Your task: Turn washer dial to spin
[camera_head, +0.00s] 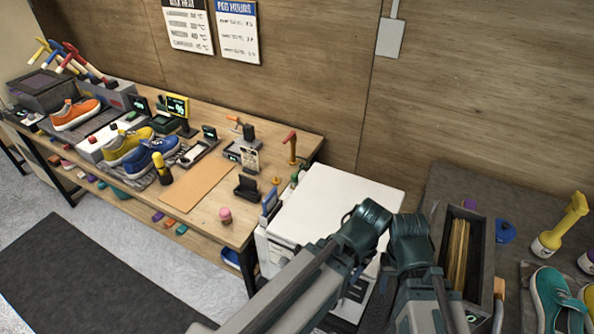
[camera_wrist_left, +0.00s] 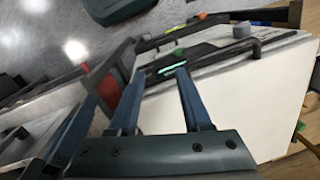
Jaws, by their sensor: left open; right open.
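The washer is a white box (camera_head: 335,195) right of the workbench in the head view. My arms cover most of its front. I cannot tell which setting the dial shows. My left gripper (camera_wrist_left: 160,72) is open and empty, its fingertips close to the strip by the green display. I cannot tell if they touch.
The workbench (camera_head: 197,188) at left holds shoes, tools and small devices. A dark mat (camera_head: 85,275) lies on the floor.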

